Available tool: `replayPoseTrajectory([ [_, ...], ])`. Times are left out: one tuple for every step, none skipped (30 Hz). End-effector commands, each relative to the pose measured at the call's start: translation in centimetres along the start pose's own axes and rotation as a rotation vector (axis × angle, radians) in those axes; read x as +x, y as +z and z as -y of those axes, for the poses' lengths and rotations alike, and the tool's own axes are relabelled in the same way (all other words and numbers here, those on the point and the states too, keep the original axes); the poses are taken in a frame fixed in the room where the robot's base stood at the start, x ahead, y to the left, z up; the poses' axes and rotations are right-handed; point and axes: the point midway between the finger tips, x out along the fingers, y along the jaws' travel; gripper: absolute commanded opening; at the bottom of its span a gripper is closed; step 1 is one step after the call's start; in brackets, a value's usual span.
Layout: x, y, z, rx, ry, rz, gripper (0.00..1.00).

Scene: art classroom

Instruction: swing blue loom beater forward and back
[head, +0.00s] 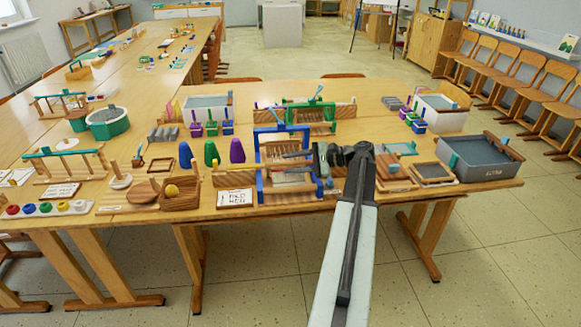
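The blue loom (260,187) stands near the front edge of the table, with blue uprights and pale threads between them. Its blue beater bar (281,130) appears to span the top; its exact tilt is hard to tell. My gripper (319,162) is at the loom's right side, close to the right blue upright. It overlaps that side in the picture, so I cannot tell whether it touches. The fingers are small and dark, and their gap is not clear. My arm hides part of the table to the right of the loom.
A green loom (312,107) stands just behind. Blue, green and purple cones (210,153) and a white card (234,198) are to the left. A slate (433,173) and a grey tub (482,158) are to the right. Floor is clear in front.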

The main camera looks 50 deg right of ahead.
Motion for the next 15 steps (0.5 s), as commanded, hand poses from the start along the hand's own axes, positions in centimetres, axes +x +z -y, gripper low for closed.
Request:
replayPoseTrajectory([
  [0.36, -0.03, -0.08, 0.0, 0.0, 0.0, 0.36],
  [0.47, -0.02, -0.05, 0.0, 0.0, 0.0, 0.36],
  [0.57, -0.01, -0.03, 0.0, 0.0, 0.0, 0.36],
  [0.59, -0.01, -0.01, 0.0, 0.0, 0.0, 0.36],
  [0.6, 0.0, 0.0, 0.0, 0.0, 0.0, 0.36],
  [0.59, 0.0, 0.02, 0.0, 0.0, -0.001, 0.36],
  [0.57, 0.01, 0.02, 0.0, 0.0, -0.001, 0.36],
  [0.57, 0.01, 0.02, 0.0, 0.0, -0.001, 0.36],
  [0.56, 0.0, 0.02, 0.0, 0.0, -0.001, 0.36],
  [0.55, 0.0, 0.02, 0.0, 0.0, -0.001, 0.31],
  [0.54, 0.0, 0.02, 0.0, 0.0, -0.001, 0.22],
  [0.54, -0.01, 0.02, 0.0, 0.0, -0.001, 0.11],
  [0.53, -0.01, 0.02, 0.0, 0.0, -0.001, 0.03],
  [0.53, -0.01, 0.01, 0.0, 0.0, -0.001, 0.0],
  [0.52, -0.01, 0.01, 0.0, 0.0, -0.001, 0.0],
])
